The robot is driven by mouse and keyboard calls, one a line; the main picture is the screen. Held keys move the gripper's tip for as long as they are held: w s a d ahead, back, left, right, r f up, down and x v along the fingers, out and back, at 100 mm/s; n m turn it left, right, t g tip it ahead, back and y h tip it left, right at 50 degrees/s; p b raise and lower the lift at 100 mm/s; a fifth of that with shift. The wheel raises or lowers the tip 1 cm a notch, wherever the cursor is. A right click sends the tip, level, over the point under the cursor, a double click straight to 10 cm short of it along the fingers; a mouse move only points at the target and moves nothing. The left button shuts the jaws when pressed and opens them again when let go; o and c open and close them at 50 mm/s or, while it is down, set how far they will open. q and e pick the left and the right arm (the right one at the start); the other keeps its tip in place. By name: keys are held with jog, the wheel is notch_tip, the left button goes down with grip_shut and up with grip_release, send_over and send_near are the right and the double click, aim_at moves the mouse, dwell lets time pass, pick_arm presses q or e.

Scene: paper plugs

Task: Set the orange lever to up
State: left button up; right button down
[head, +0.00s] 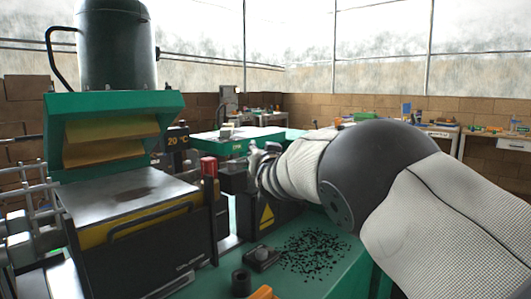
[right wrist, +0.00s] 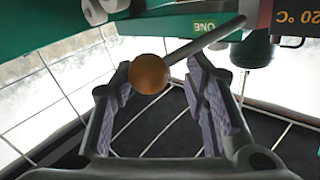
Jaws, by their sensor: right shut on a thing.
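The orange lever's round knob (right wrist: 149,73) shows in the right wrist view between the pads of my right gripper (right wrist: 160,72), close to the left finger. Its grey rod (right wrist: 205,40) runs from the knob toward the upper right of that view. My right gripper is shut on the knob. In the head view my right gripper (head: 264,168) is beside the machine, right of the red-capped post, and the lever is hidden there. Which setting the lever is at cannot be told. My left gripper is not in view.
A green press (head: 112,104) with a dark cylinder on top stands at the left. A dark "20 °C" display (head: 178,142) is behind it. Black bits (head: 312,252) lie on the green bench top, near a small black block (head: 262,257). Workbenches line the back wall.

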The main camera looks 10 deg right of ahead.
jog(key=shift+a+f, duration=0.4)
jog(key=shift+f, duration=0.35)
jog(key=c, duration=1)
grip_release()
jog(key=shift+c, duration=0.2)
jog(key=o, duration=0.3)
jog(key=shift+w+a+f, duration=0.1)
jog(key=shift+w+a, duration=0.05)
jog(key=shift+w, duration=0.05)
jog(key=shift+d+r, duration=0.2)
jog(key=shift+r, duration=0.2)
jog(key=shift+s+r, duration=0.1)
jog(key=shift+s, duration=0.4)
jog(key=s, duration=0.3)
jog(key=s+a, duration=0.1)
jog(key=s, duration=0.7)
jog(key=shift+a, duration=0.25)
